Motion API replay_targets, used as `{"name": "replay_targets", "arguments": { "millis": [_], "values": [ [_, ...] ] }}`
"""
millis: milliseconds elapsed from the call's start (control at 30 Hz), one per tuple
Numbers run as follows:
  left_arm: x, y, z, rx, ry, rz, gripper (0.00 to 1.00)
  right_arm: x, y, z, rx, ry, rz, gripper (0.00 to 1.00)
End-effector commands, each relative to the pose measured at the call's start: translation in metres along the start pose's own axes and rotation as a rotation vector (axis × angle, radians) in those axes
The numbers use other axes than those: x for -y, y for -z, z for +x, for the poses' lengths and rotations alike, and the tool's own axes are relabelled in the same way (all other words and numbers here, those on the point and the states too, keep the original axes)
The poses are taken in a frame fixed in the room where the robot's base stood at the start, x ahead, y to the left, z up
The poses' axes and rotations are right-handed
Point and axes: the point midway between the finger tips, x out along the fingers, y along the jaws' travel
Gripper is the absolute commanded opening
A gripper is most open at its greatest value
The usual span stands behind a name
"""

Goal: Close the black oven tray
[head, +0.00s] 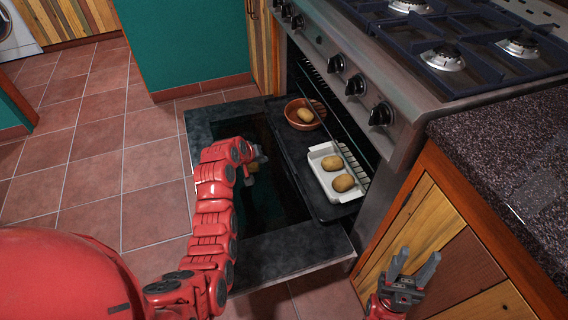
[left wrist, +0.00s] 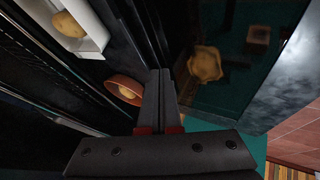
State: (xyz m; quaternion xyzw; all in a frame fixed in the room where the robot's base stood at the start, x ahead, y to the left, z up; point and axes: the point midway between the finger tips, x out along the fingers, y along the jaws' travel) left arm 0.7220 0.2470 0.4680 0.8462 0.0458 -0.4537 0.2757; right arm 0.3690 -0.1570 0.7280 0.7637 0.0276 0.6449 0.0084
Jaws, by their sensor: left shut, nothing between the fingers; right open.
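The black oven tray (head: 295,152) sticks partly out of the oven above the lowered oven door (head: 282,249). On it are a brown bowl (head: 291,112) with a potato and a white dish (head: 318,163) with two potatoes. My left gripper (head: 262,158) is shut and empty, over the door close to the tray's outer edge. Its shut fingers (left wrist: 160,95) show beside the tray (left wrist: 127,45) in the left wrist view; contact cannot be told. The bowl also shows there (left wrist: 122,89). My right gripper (head: 412,262) is open and empty in front of the wooden cabinet.
The oven front with knobs (head: 356,85) rises above the tray, with the gas hob on top. A wooden cabinet (head: 440,235) with a dark speckled counter (head: 505,150) stands at the right. A wire rack (head: 352,160) shows inside the oven. Tiled floor (head: 90,150) lies free at the left.

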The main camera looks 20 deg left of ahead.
Motion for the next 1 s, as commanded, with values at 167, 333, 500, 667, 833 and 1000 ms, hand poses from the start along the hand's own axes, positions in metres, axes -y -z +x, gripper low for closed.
{"name": "replay_targets", "arguments": {
  "millis": [167,333,500,667,833,1000],
  "values": [
    [0.001,-0.005,0.013,0.023,0.002,-0.002,0.00,0.000,-0.001,-0.005,0.000,0.000,0.000,0.50],
    [0.001,-0.005,0.038,0.021,0.002,-0.001,0.00,0.001,-0.002,-0.013,0.000,0.000,0.000,0.50],
    [0.001,-0.004,0.064,0.017,0.001,-0.001,0.00,0.001,-0.004,-0.021,0.000,0.000,0.000,0.50],
    [0.001,-0.005,0.084,0.016,0.001,-0.001,0.00,0.001,-0.005,-0.028,0.000,0.000,0.000,0.50],
    [0.001,-0.005,0.102,0.016,0.002,-0.001,0.00,0.002,-0.006,-0.035,0.000,0.000,0.000,0.50],
    [-0.022,-0.004,0.114,0.015,0.002,0.002,0.00,0.002,-0.007,-0.043,0.000,0.000,0.000,0.50]
  ]
}}
